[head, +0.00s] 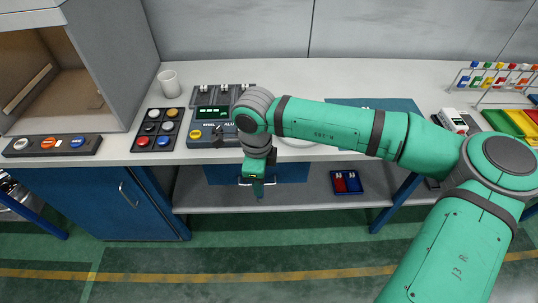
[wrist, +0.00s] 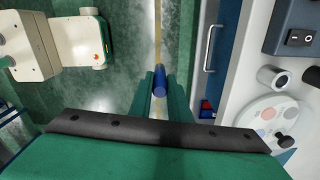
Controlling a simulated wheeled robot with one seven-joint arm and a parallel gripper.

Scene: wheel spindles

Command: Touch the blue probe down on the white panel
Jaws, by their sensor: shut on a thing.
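My gripper (head: 258,192) points down in front of the bench's front edge, below the top's level in the head view. In the wrist view its green fingers (wrist: 158,95) are shut on the blue probe (wrist: 159,80), whose rounded blue end shows between them. The probe cannot be made out clearly in the head view. A round white plate with coloured spots (wrist: 265,122) lies on the bench to the right in the wrist view, apart from the probe; my arm mostly hides it in the head view. I cannot tell whether it is the white panel.
A red-and-blue case (head: 346,182) sits on the lower shelf (head: 300,192). The floor in front is clear.

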